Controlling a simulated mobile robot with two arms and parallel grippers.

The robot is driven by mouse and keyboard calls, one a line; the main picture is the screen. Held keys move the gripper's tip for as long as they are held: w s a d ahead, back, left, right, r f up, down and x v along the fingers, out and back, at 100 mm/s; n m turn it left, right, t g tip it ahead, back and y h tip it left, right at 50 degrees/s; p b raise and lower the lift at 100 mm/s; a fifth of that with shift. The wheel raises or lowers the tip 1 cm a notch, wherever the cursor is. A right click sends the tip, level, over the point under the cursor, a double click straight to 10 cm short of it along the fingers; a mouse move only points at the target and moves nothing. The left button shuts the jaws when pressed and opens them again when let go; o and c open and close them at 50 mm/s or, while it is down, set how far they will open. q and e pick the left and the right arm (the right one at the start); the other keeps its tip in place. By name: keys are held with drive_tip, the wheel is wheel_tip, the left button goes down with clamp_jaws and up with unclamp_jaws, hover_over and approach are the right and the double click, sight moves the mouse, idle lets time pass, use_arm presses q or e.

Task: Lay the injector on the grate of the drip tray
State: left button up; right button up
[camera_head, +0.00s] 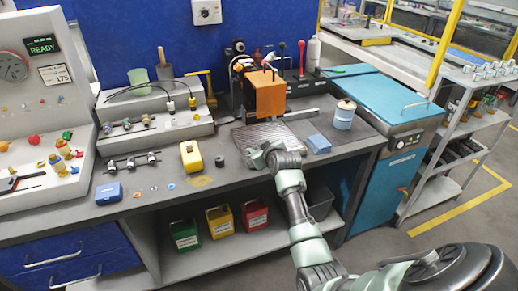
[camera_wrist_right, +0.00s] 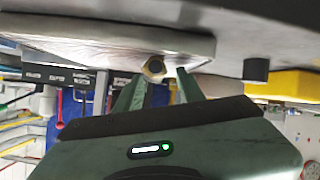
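The drip tray's grate (camera_head: 248,134) lies on the bench in front of an orange block. In the right wrist view, which is upside down, the tray (camera_wrist_right: 100,52) is a silver slab near the top. My right gripper (camera_head: 262,152) is low at the grate's front edge. In its wrist view, the green fingers (camera_wrist_right: 160,82) stand apart on either side of a brass hexagonal end (camera_wrist_right: 154,67), likely the injector's, seen end-on against the tray edge. I cannot tell whether the fingers touch it or whether it rests on the grate. My left gripper is out of view.
A dark cylinder (camera_head: 219,161), a yellow box (camera_head: 191,156) and a blue block (camera_head: 318,144) stand near the grate. Left are an injector-like row (camera_head: 132,162) and a blue box (camera_head: 109,193). The front bench strip is mostly clear.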

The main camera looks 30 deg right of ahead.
drive_tip(key=shift+s+a+f, duration=0.15)
drive_tip(key=shift+a+f, duration=0.35)
drive_tip(key=shift+f, duration=0.2)
drive_tip(key=shift+s+a+r, duration=0.1)
drive_tip(key=shift+s+r, duration=0.1)
drive_tip(key=shift+s, duration=0.15)
drive_tip(key=v, duration=0.4)
drive_tip(key=d+r+v, duration=0.1)
drive_tip(key=v, duration=0.2)
drive_tip(key=shift+w+r, duration=0.1)
drive_tip(key=shift+w, duration=0.05)
drive_tip(key=s+a+f+n+g+y, duration=0.15)
drive_tip(key=s+a+f+g, duration=0.25)
drive_tip(key=s+a+f, duration=0.75)
drive_tip(key=s+a+f+g+y, duration=0.1)
drive_tip(key=s+a+g, duration=0.15)
drive_tip(key=s, duration=0.55)
drive_tip(key=s+a+f+g, duration=0.1)
drive_tip(key=s+a, duration=0.3)
drive_tip(key=s, duration=0.4)
drive_tip(key=s+a+f+g+y, duration=0.1)
drive_tip(key=s+a+g, duration=0.15)
drive_tip(key=s, duration=0.55)
wheel_tip(320, 180, down, 26)
drive_tip(key=s, duration=0.2)
drive_tip(key=s+d+f+g, duration=0.1)
drive_tip(key=s+d+f, duration=0.1)
drive_tip(key=s+f, duration=1.3)
drive_tip(key=shift+s+d, duration=0.2)
drive_tip(key=shift+s, duration=0.5)
